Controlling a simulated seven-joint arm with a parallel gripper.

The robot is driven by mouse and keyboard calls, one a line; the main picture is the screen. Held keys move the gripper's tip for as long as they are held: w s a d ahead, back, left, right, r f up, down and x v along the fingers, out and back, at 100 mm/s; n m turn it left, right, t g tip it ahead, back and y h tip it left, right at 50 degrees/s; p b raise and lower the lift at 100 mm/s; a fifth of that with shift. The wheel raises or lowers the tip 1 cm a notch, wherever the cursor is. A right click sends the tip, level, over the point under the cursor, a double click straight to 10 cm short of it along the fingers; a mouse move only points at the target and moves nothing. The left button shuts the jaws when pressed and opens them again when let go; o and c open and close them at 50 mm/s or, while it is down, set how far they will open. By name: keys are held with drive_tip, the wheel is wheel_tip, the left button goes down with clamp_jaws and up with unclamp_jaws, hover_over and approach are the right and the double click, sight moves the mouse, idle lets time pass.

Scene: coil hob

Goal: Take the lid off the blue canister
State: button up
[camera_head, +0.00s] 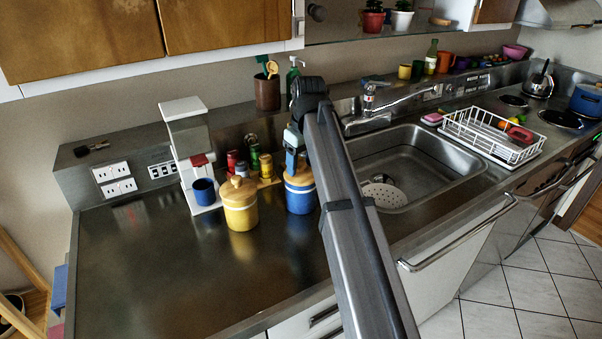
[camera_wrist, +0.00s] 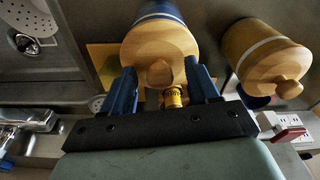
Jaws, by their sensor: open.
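The blue canister (camera_head: 300,198) stands upright on the counter, right of the yellow canister. Its blue wall also shows at the top of the wrist view (camera_wrist: 156,10). Its round wooden lid (camera_wrist: 150,43) is seated on it, with a knob (camera_wrist: 160,74) in the middle. My gripper (camera_wrist: 163,72) is open, with one blue finger on each side of the knob. Gaps show between the knob and both fingers. In the head view my gripper (camera_head: 293,155) is just above the lid, and partly hides it.
The yellow canister (camera_head: 240,205) with its wooden lid stands close on the left. Behind are small jars (camera_head: 254,157) and a white coffee machine (camera_head: 184,135) with a blue cup (camera_head: 204,191). The sink (camera_head: 420,160) is on the right. The front left counter (camera_head: 170,270) is clear.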

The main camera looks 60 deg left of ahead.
clamp_jaws()
idle(0.4)
drive_tip(key=shift+r, duration=0.15)
